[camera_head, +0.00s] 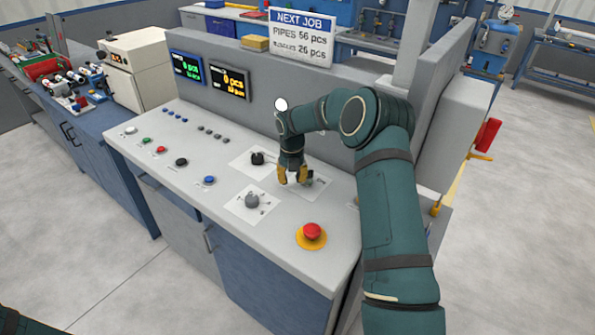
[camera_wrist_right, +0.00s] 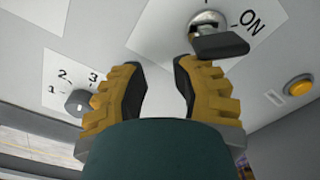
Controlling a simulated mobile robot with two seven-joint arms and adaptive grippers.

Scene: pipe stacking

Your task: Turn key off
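The key (camera_wrist_right: 220,46) has a black head and sits in a round metal lock (camera_wrist_right: 208,20) on a white plate printed "ON", at the top of the right wrist view. My right gripper (camera_head: 293,178) is low over the control panel, at the key's white plate (camera_head: 320,184). In the right wrist view its yellow, black-padded fingers (camera_wrist_right: 157,68) are apart with nothing between them. The key head lies just beyond and to the right of the fingertips there. My left gripper is out of view.
A numbered selector knob (camera_head: 252,200) and a black knob (camera_head: 257,158) flank the gripper. A red emergency button (camera_head: 312,231) stands nearer the panel's front edge. Small buttons (camera_head: 181,161) line the left. An amber button (camera_wrist_right: 299,86) shows in the wrist view.

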